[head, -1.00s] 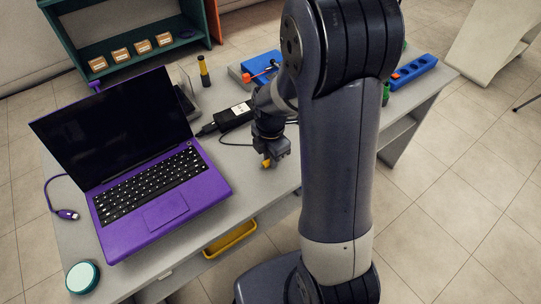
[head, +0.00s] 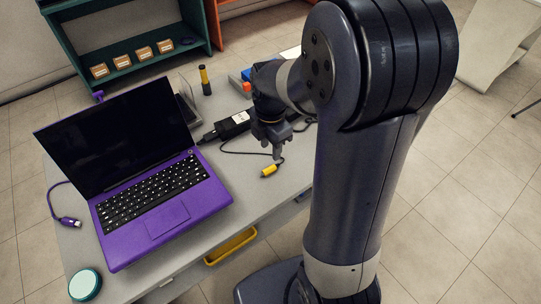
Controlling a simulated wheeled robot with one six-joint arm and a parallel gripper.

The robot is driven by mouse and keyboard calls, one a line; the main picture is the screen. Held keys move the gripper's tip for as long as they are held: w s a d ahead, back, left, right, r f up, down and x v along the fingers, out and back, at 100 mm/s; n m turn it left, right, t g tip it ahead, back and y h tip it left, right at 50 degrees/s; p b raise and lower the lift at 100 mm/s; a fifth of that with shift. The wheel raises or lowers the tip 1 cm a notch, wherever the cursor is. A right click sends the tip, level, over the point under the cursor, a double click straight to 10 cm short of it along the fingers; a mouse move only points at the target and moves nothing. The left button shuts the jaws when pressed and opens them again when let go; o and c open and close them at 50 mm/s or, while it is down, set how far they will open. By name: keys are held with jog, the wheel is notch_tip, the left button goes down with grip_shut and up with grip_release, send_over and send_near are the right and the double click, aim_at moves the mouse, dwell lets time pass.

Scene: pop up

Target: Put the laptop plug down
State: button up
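The laptop plug (head: 269,171) is a small yellow piece lying on the grey table near its front edge, right of the laptop. A thin black cable runs from it towards the black power adapter (head: 233,124). My gripper (head: 277,158) points down just behind and to the right of the plug and appears apart from it. Its fingers are small and seen from the side, so I cannot make out the gap between them. The purple laptop (head: 160,219) stands open on the left of the table, its screen dark.
A round teal-rimmed object (head: 84,284) sits at the front left corner. A black and yellow cylinder (head: 205,80) stands behind the adapter. My arm hides the table's right side.

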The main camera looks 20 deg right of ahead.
notch_tip(320, 180, up, 4)
jog(key=shift+f, duration=0.1)
